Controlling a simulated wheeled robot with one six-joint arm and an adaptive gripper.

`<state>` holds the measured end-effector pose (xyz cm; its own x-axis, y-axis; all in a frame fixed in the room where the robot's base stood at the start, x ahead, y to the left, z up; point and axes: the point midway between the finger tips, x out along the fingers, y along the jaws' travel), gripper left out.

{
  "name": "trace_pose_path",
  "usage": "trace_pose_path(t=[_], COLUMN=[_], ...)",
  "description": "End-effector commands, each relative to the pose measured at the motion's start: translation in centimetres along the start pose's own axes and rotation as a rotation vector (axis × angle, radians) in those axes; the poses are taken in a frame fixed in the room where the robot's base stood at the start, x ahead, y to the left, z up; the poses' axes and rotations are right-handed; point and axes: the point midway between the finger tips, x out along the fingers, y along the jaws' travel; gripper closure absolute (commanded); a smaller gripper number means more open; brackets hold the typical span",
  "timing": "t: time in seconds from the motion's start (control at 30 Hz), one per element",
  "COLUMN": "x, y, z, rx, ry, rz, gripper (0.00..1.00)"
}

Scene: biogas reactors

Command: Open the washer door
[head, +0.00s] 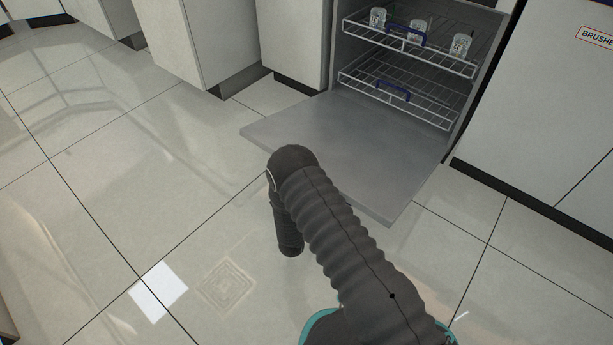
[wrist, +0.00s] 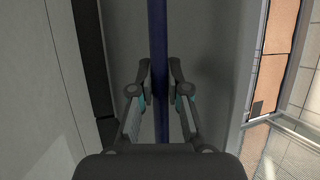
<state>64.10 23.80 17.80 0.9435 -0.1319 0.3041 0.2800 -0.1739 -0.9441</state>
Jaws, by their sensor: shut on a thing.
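The washer door (head: 345,150) is a grey panel hinged at the bottom. In the head view it is folded down to about level, with the washer's inside exposed. In the wrist view a dark blue bar handle (wrist: 158,28) runs along the grey door face (wrist: 215,60). My gripper (wrist: 160,88) has one finger on each side of this bar and is closed on it. In the head view my arm crosses in front of the door, and my gripper and the door's handle are hidden.
The washer holds an upper rack (head: 432,58) with glass beakers (head: 460,46) and an empty-looking lower rack (head: 424,110), each with a blue handle. White cabinets (head: 292,40) flank it; the right one (head: 555,110) has a label. The tiled floor (head: 110,180) at left is clear.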

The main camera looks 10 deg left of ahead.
Motion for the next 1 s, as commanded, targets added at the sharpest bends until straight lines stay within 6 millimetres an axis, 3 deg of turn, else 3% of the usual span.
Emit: trace_pose_path(t=[0.53,0.57,0.63,0.67,1.0], x=[0.23,0.22,0.16,0.11,-0.24], y=[0.56,0.56,0.54,0.51,0.37], z=[0.21,0.22,0.30,0.38,0.78], rx=[-0.002,-0.002,-0.002,-0.001,0.000], ry=[0.005,0.005,0.004,0.002,-0.007], rz=[-0.009,-0.009,-0.009,-0.009,-0.011], gripper=[1.00,0.80,0.62,0.59,0.59])
